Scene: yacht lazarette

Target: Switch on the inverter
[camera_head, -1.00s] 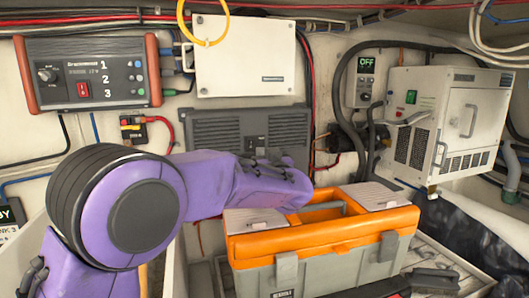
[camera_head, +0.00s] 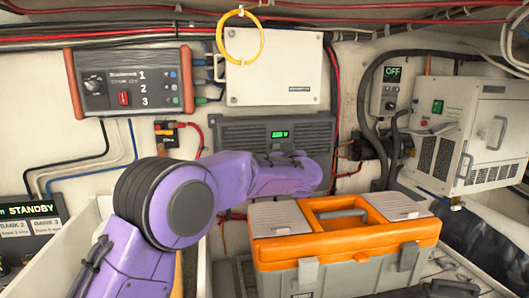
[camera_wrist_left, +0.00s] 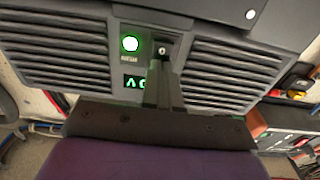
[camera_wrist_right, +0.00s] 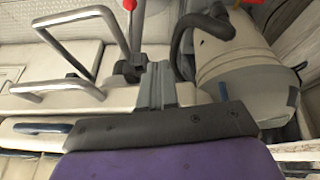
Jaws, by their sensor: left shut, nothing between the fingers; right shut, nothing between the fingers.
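The grey ribbed box (camera_head: 235,135), likely the inverter, is fixed to the back wall. Its small display (camera_head: 279,134) is lit green. In the left wrist view a round button (camera_wrist_left: 129,43) glows green above the lit display (camera_wrist_left: 135,82), whose characters are partly hidden by my fingers. My left gripper (camera_head: 297,158) is shut and empty, just in front of the box. In the left wrist view its fingertips (camera_wrist_left: 163,50) lie right of the green button; I cannot tell if they touch the box. My right gripper (camera_wrist_right: 153,72) is shut and empty, seen only in its wrist view.
An orange and grey toolbox (camera_head: 345,245) stands below and right of my left gripper. A red-sided control panel (camera_head: 130,82), a white box (camera_head: 272,68) and a white cabinet (camera_head: 462,130) surround the inverter. A STANDBY panel (camera_head: 30,225) is at lower left. Cables run along the walls.

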